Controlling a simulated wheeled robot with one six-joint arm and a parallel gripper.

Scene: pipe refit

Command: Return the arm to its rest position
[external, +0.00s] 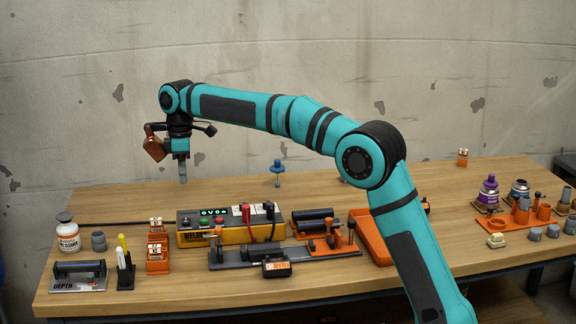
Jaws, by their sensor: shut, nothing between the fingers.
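My teal arm reaches from the lower right up and over the workbench to the left. My gripper (183,183) hangs pointing down above the back left of the bench, behind the yellow welder box. Its fingers are shut with nothing seen between them. It looks clear of the box and of the other things, though its exact height above the bench top is hard to tell. A copper-brown part (155,149) sits at the wrist, left of the gripper.
On the wooden bench (120,200) stand a welder box (190,238), a white jar (67,235), a pen holder (125,277), orange blocks (157,258), a dark rack (235,258) and an orange tray (371,238). Cans (489,190) and grey fittings stand at right. A concrete wall (60,110) rises behind.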

